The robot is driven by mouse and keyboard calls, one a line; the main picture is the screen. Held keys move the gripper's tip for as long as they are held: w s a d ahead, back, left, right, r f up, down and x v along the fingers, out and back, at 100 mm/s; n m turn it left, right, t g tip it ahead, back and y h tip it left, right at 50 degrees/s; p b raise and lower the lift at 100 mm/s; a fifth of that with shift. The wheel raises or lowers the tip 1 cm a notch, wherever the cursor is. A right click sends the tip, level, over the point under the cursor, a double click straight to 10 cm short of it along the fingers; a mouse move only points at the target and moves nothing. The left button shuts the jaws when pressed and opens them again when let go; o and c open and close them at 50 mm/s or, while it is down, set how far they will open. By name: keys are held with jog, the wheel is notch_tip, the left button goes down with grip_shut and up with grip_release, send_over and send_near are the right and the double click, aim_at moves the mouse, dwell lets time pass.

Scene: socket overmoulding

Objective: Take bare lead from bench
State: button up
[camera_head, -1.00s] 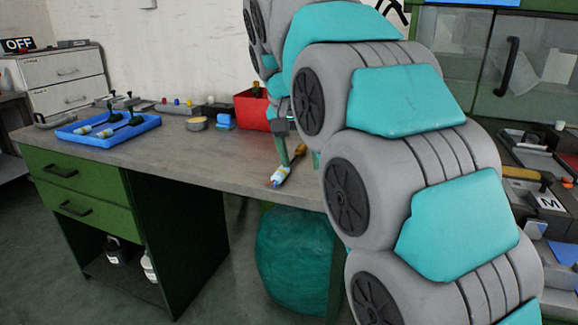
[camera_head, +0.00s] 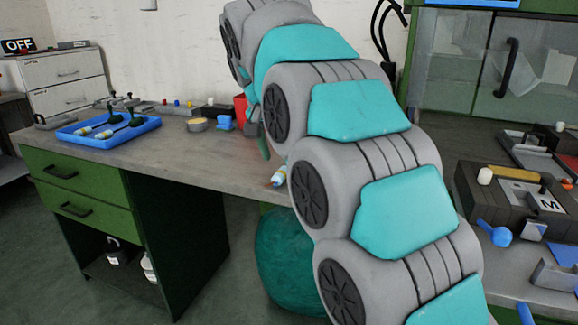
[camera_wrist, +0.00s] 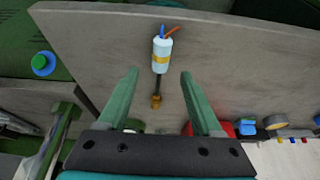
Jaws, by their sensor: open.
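The bare lead (camera_wrist: 161,52) lies on the bench (camera_wrist: 235,60). In the wrist view it has a white body with a yellow band, blue and orange wires at one end, and a dark stem with a brass-coloured tip at the other. My gripper (camera_wrist: 160,75) is open and empty, its two green fingers pointing toward the lead, with the stem in line with the gap between them. In the head view only the white end of the lead (camera_head: 279,177) shows beside my arm. One green finger (camera_head: 264,148) shows there; the rest of the gripper is hidden.
A blue tray (camera_head: 75,140) with more leads stands at the bench's left. A round tin (camera_head: 197,125), blue blocks (camera_head: 225,123) and a red bin (camera_head: 240,112) stand toward the back. A machine with an M label (camera_head: 515,200) is at right.

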aim_at(281, 170)
jog(key=shift+s+p+x, duration=0.2)
jog(key=shift+p+x, duration=0.1)
jog(key=shift+x, duration=1.85)
jog(key=shift+a+f, duration=0.15)
grip_shut()
